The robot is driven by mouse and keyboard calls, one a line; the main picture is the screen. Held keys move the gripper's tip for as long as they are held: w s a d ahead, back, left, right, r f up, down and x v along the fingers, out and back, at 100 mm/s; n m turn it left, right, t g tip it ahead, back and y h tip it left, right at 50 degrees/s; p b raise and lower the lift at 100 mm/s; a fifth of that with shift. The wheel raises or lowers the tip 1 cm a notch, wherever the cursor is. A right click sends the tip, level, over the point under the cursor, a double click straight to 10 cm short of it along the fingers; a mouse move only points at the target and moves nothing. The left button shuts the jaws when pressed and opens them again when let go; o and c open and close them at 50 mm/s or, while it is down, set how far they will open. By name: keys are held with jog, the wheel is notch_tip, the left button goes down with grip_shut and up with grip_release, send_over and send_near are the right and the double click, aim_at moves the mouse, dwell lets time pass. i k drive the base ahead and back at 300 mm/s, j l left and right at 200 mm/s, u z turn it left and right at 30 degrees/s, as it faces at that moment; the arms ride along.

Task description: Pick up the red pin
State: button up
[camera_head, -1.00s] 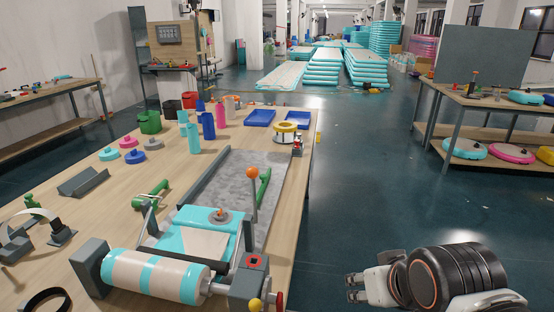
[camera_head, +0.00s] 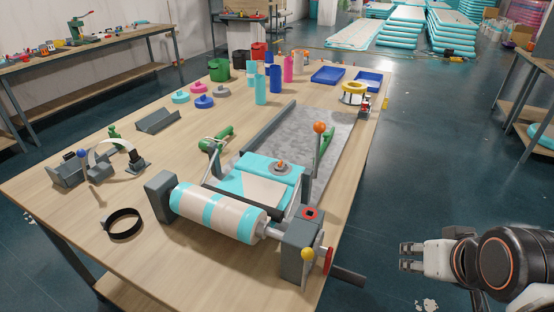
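I cannot clearly make out a red pin. A small red and grey item (camera_head: 365,104) stands at the table's right edge by a yellow ring-topped piece (camera_head: 354,88); it is too small to tell what it is. A red knob (camera_head: 327,261) and a red-topped grey block (camera_head: 310,214) belong to the roller machine (camera_head: 220,212) at the table's near end. My gripper (camera_head: 404,256) is at the lower right, off the table's right side and over the floor. Its fingers look apart, with nothing between them.
The wooden table (camera_head: 135,248) also holds a black ring (camera_head: 124,224), coloured discs (camera_head: 204,102), bottles (camera_head: 261,88) and blue trays (camera_head: 328,75). A lever with an orange ball (camera_head: 320,128) stands up from the machine. Floor (camera_head: 440,160) between the tables is clear.

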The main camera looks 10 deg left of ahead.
aim_at(365, 104)
jog(key=i+l, duration=0.1)
jog(key=l, duration=0.3)
jog(key=i+l+u, duration=0.1)
jog(key=l, duration=0.25)
jog(key=i+l, duration=0.1)
jog(key=l, duration=0.3)
jog(key=i+l+u, duration=0.45)
jog(key=i+l, duration=0.8)
jog(key=i+j, duration=0.2)
jog(key=i, duration=0.25)
jog(key=i+j+u, duration=0.15)
jog(key=i, duration=0.25)
jog(key=j, duration=0.05)
